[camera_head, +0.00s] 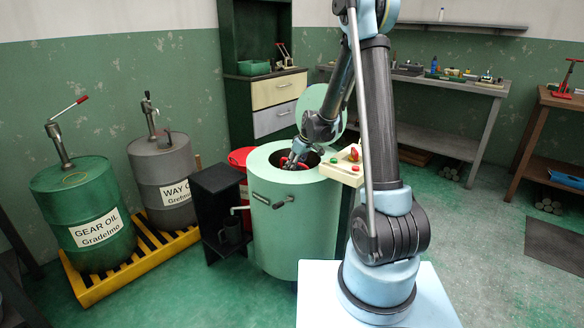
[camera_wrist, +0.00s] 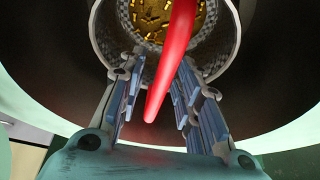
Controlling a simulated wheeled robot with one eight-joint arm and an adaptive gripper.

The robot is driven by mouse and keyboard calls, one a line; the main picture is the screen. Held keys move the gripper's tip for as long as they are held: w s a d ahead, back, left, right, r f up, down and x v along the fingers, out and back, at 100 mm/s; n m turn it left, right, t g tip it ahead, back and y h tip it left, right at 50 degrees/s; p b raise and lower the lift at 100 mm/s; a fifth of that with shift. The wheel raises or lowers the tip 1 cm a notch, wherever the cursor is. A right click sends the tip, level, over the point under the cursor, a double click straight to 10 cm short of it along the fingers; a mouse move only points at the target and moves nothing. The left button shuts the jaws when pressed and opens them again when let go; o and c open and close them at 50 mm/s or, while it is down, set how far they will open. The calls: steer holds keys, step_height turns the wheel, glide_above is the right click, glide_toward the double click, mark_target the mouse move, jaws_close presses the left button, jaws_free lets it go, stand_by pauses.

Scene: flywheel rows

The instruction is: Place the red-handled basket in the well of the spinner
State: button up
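The spinner (camera_head: 280,222) is a pale green drum with a round open top, left of my arm in the head view. My gripper (camera_head: 291,161) points down into its opening. In the wrist view my gripper (camera_wrist: 163,75) is open, its two fingers spread on either side of the red handle (camera_wrist: 176,60), with a visible gap on the left. The handle belongs to a perforated metal basket (camera_wrist: 222,45) holding brass-coloured parts. The basket lies inside the dark well (camera_wrist: 262,70); its bottom and seating are hidden. Some red shows in the opening in the head view.
A control box (camera_head: 343,168) with buttons is beside the spinner's rim. A black stand (camera_head: 218,190) and a red container (camera_head: 240,158) stand close at left. Green (camera_head: 85,215) and grey drums (camera_head: 165,180) stand on a striped pallet. The drum's lid (camera_head: 325,98) is raised behind.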

steer(key=shift+r, duration=0.15)
steer(key=shift+v, duration=5.95)
